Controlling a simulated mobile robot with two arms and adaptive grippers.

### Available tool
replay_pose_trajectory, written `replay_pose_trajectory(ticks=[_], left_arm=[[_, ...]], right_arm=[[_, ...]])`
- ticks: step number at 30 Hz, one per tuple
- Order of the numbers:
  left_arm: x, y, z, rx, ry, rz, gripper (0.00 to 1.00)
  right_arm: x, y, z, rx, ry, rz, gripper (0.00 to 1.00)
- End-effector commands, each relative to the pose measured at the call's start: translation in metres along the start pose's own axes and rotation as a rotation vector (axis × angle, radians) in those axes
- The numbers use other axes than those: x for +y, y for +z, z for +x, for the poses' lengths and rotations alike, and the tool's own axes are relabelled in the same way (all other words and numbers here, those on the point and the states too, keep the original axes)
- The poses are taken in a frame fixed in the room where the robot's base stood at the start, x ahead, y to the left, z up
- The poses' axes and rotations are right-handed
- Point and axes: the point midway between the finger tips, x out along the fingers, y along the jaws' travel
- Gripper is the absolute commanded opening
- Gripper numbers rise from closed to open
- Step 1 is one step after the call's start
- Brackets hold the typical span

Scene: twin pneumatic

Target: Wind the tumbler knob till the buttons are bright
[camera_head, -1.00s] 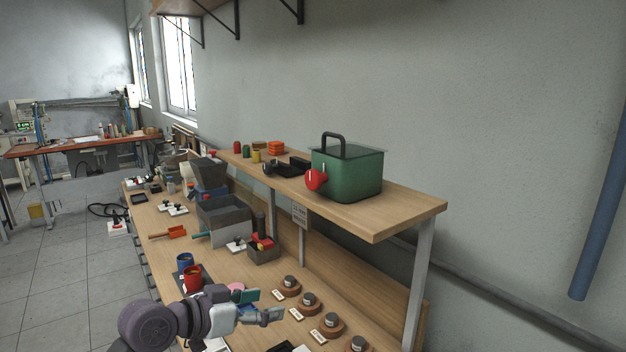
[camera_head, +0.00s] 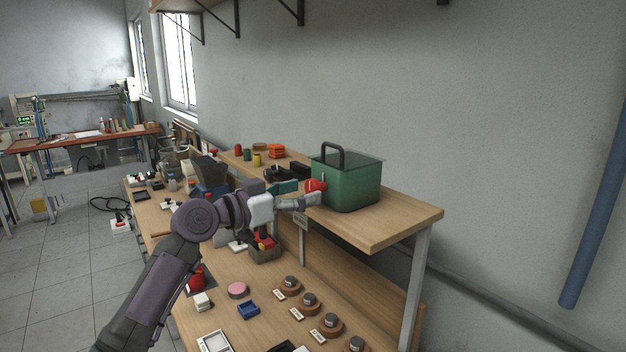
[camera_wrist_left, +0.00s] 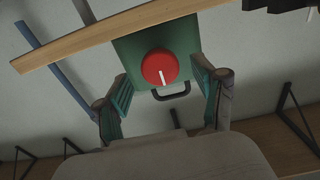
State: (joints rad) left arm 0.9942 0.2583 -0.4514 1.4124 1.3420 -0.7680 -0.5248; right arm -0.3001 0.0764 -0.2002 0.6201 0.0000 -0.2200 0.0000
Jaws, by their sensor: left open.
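The red tumbler knob (camera_head: 316,185) is on the side of a green box (camera_head: 350,184) with a dark handle, on the raised shelf. In the left wrist view the knob (camera_wrist_left: 160,67) is round, with a white line pointing down in the picture. My left gripper (camera_head: 303,193) is open at the knob, its fingers partly covering it in the head view. In the wrist view the two teal fingers (camera_wrist_left: 162,88) stand apart either side of the knob, with gaps visible. I cannot identify any bright buttons. My right gripper is not in view.
The shelf (camera_head: 405,217) also holds dark parts and small coloured pieces. On the bench below stand several round grey-topped pieces on brown bases (camera_head: 308,301), a pink disc (camera_head: 238,290), a blue tray (camera_head: 248,310) and a red cup (camera_head: 196,278). A wall stands behind.

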Motion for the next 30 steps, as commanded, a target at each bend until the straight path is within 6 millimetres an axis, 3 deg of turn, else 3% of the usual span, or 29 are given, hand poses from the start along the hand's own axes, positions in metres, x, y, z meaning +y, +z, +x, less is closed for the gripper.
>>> replay_pose_trajectory(ticks=[6, 18, 28, 30], left_arm=[[0.0, -0.001, 0.027, -0.001, 0.0, -0.001, 0.7], [0.0, 0.001, 0.034, -0.002, 0.0, 0.001, 0.68], [0.0, 0.001, 0.033, -0.001, -0.001, 0.001, 0.13], [0.0, 0.001, 0.033, -0.001, -0.001, 0.001, 0.1]], right_arm=[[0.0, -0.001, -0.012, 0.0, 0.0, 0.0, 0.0], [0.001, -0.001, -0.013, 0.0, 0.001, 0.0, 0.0], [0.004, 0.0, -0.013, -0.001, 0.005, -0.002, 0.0], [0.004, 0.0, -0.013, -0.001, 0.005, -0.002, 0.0]])
